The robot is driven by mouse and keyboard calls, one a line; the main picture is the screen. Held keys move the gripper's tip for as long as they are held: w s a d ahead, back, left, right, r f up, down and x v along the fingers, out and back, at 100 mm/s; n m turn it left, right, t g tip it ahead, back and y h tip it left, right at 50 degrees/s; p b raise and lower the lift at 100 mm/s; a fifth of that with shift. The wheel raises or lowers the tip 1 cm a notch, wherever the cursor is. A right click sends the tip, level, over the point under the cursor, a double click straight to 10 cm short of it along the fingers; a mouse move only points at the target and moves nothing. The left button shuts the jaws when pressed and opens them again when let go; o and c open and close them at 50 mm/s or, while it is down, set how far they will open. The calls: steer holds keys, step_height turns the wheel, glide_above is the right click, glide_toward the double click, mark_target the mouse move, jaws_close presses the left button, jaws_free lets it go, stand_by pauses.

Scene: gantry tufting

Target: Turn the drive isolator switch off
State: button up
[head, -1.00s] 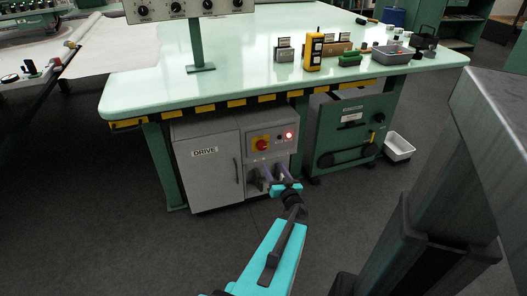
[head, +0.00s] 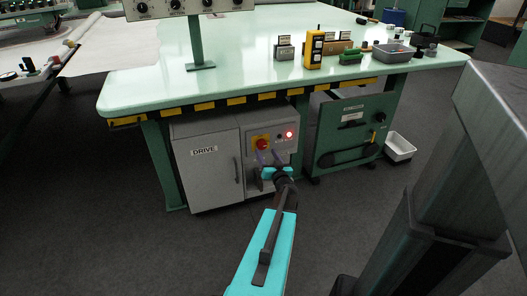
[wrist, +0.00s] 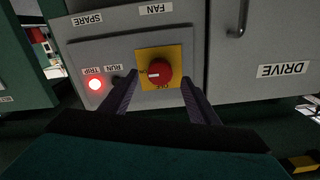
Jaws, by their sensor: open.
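The drive isolator switch is a red rotary knob (head: 262,143) on a yellow plate, on the front of the grey DRIVE cabinet (head: 212,170). In the wrist view the red knob (wrist: 158,72) shows upside down with the panel, with a pale mark on its left side. The lettering on the plate is too small to read surely. My gripper (head: 269,156) is open, its fingers pointing at the panel just below the knob in the head view. In the wrist view my gripper (wrist: 160,84) has one finger either side of the knob; contact cannot be told.
A red lamp (wrist: 95,85) labelled TRIP glows beside the darker RUN lamp (wrist: 117,82). The green worktable (head: 240,85) overhangs the cabinet. A green unit (head: 350,135) stands to the right. A white bin (head: 399,147) sits on the floor. The floor in front is clear.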

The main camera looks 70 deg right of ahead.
mark_target(263, 147)
steer(key=shift+b+x, duration=0.35)
steer(key=shift+x, duration=1.65)
steer(key=c, duration=1)
steer(key=shift+c, duration=0.2)
